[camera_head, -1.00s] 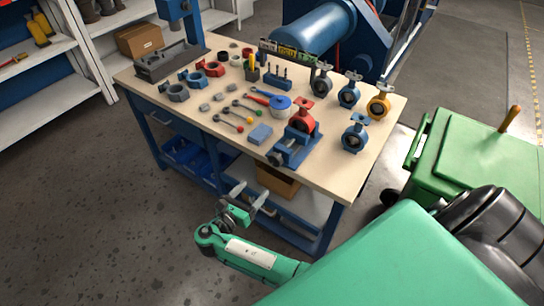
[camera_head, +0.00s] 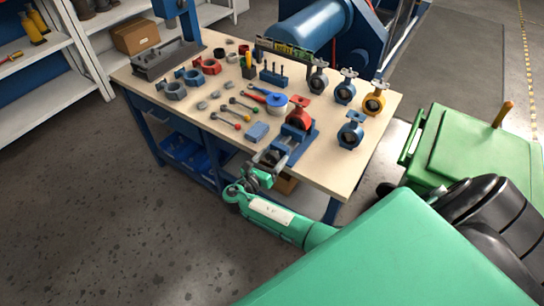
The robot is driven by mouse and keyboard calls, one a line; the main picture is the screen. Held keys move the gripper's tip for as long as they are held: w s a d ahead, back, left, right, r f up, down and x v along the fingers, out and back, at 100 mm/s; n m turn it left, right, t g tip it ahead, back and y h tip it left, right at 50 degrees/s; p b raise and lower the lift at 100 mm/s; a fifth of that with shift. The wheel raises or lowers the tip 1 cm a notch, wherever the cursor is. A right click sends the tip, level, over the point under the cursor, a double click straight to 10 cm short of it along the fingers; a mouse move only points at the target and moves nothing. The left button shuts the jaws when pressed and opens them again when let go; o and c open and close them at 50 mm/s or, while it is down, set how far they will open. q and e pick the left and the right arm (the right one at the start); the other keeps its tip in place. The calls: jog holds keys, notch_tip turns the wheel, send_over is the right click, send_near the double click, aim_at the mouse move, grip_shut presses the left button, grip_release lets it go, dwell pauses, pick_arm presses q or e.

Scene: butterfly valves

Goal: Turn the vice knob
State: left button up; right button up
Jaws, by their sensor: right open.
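The blue vice (camera_head: 301,146) stands at the front edge of the workbench, with a red butterfly valve (camera_head: 299,118) in it. The vice knob, on the vice's front end, is hidden or too small to make out behind my gripper. My right gripper (camera_head: 272,160) is open at the front end of the vice, its grey fingers at the bench edge. I cannot tell whether it touches the knob. My left gripper is not in view.
The workbench (camera_head: 342,178) holds blue and yellow valves to the right, and wrenches, a blue block (camera_head: 258,132) and loose rings to the left. A green bin (camera_head: 480,150) stands right of the bench. Shelves (camera_head: 40,100) stand at the far left.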

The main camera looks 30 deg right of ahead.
jog(key=shift+w+d, duration=0.1)
jog(key=shift+d, duration=0.05)
jog(key=shift+c, duration=0.5)
jog(key=c, duration=0.9)
jog(key=shift+m, duration=0.5)
jog(key=o, duration=1)
